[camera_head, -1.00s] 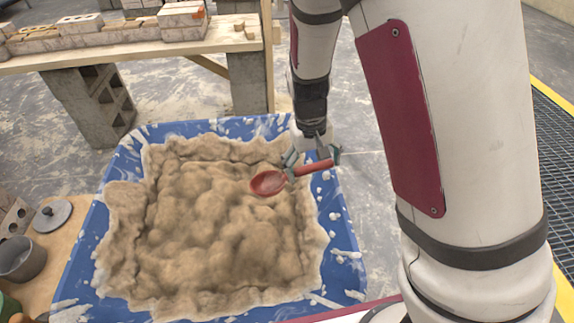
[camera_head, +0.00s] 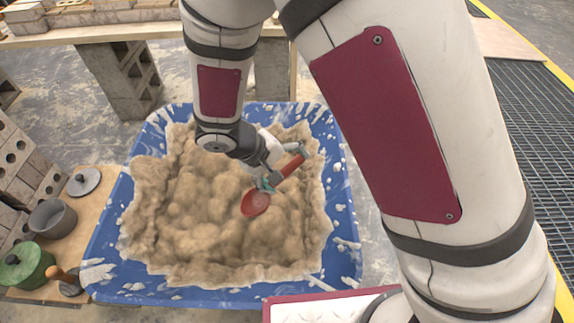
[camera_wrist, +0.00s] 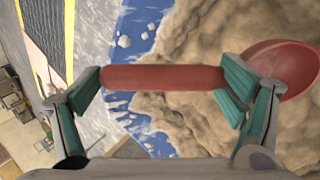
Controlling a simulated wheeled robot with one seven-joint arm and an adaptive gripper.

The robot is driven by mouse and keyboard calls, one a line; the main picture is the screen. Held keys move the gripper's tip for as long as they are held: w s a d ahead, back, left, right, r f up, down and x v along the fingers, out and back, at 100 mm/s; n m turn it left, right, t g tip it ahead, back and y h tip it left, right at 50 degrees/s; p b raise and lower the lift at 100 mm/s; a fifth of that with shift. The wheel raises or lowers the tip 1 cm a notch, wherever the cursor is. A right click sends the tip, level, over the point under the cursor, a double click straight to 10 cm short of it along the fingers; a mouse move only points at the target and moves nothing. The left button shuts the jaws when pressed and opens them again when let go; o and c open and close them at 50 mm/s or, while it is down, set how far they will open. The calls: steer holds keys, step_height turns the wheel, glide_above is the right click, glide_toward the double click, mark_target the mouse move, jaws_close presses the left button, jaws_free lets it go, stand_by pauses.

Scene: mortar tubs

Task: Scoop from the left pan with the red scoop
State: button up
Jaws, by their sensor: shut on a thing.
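The red scoop (camera_head: 256,203) is over the right half of a blue tub (camera_head: 100,262) in the head view. Its bowl points to the lower left and its red inside shows, with no heap visible in it. My gripper (camera_head: 283,171) is shut on the scoop's handle. In the wrist view my gripper (camera_wrist: 163,84) has one finger at each end of the red handle, and the bowl (camera_wrist: 285,68) sticks out to the right. Lumpy tan mortar (camera_head: 200,225) fills the tub. I cannot tell whether the bowl touches the mortar. Only this one tub is in view.
A wooden board at the left holds a grey pot (camera_head: 52,219), a grey lid (camera_head: 84,181) and a green pot (camera_head: 25,266). A plank bench (camera_head: 130,33) on concrete blocks stands behind the tub. Floor grating (camera_head: 530,130) lies at the right.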

mark_target(256, 200)
steer(key=a+f+b, duration=0.1)
steer(key=f+b, duration=0.3)
steer(key=f, duration=0.4)
steer(key=s+a+f+y+b, duration=0.1)
steer(key=a+f+b, duration=0.1)
steer(key=f, duration=0.7)
steer(key=shift+s+a+b, duration=0.25)
steer(key=shift+s+b, duration=0.05)
steer(key=shift+b, duration=0.6)
steer(key=shift+o, duration=0.2)
steer(key=shift+g+y, duration=0.3)
steer(key=shift+s+a+f+p, duration=0.1)
steer(key=shift+s+a+p, duration=0.25)
steer(key=shift+a, duration=0.4)
steer(key=shift+s+a+f+p, duration=0.1)
steer(key=shift+s+a+p, duration=0.2)
steer(key=shift+a, duration=0.4)
steer(key=shift+s+a+f+p, duration=0.1)
steer(key=shift+s+a+p, duration=0.25)
steer(key=shift+a, duration=0.4)
step_height(256, 200, up, 11)
steer(key=g+y+p, duration=0.2)
steer(key=y+p, duration=0.3)
steer(key=p, duration=0.6)
steer(key=shift+d+p, duration=0.1)
steer(key=shift+p, duration=0.2)
steer(key=shift+r+g, duration=0.25)
steer(key=shift+g, duration=0.05)
steer(key=shift+w+d, duration=0.1)
